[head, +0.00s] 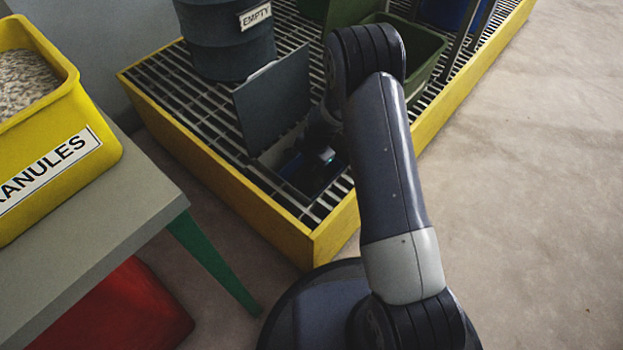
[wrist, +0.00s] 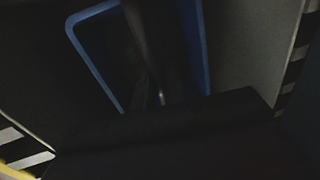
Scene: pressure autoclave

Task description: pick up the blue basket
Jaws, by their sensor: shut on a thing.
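The blue basket (head: 311,179) is low on the grated platform near its front corner, partly hidden by my arm and gripper in the head view. Its blue rim also shows in the dark wrist view (wrist: 203,50), running up both sides of my gripper. My gripper (head: 323,157) reaches down at the basket and is shut on it. In the wrist view my gripper (wrist: 160,96) is very dark, and the exact contact is hard to see. I cannot tell whether the basket touches the grating.
A grey upright panel (head: 274,102) stands close behind the basket. A dark drum (head: 228,45) labelled EMPTY and a green bin (head: 424,62) are farther back on the yellow-edged platform (head: 225,172). A table (head: 115,222) with a yellow granules bin (head: 95,142) is left. Floor at right is clear.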

